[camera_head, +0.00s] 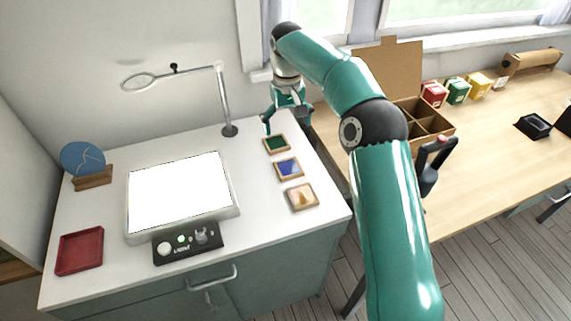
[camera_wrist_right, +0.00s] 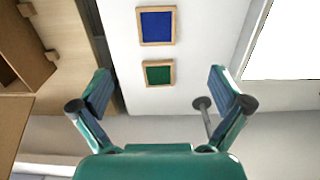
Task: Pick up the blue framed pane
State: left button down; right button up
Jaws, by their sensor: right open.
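The blue framed pane (camera_head: 288,168) lies flat on the white cabinet top, between a green framed pane (camera_head: 276,144) behind it and a pale amber framed pane (camera_head: 301,196) in front. In the right wrist view the blue pane (camera_wrist_right: 157,25) is at the top centre, with the green pane (camera_wrist_right: 159,73) nearer my fingers. My right gripper (camera_head: 288,120) is open and empty, above the back right of the cabinet top by the green pane. In the right wrist view its two fingers (camera_wrist_right: 160,85) are spread wide apart. My left gripper is out of view.
A lit white panel (camera_head: 128,217) with a control box (camera_head: 188,243) stands left of the panes. A magnifier stand (camera_head: 226,105) rises behind. A red tray (camera_head: 80,251) is at front left. A divided cardboard box (camera_head: 430,125) stands on the wooden table at right.

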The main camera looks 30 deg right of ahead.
send_over(289, 168)
notch_tip(289, 168, down, 10)
jog(key=shift+s+f, duration=0.15)
jog(key=shift+f, duration=0.05)
jog(key=shift+f+p, duration=0.35)
jog(key=shift+f, duration=2.4)
jog(key=c, duration=1.2)
jog(key=shift+r, duration=0.2)
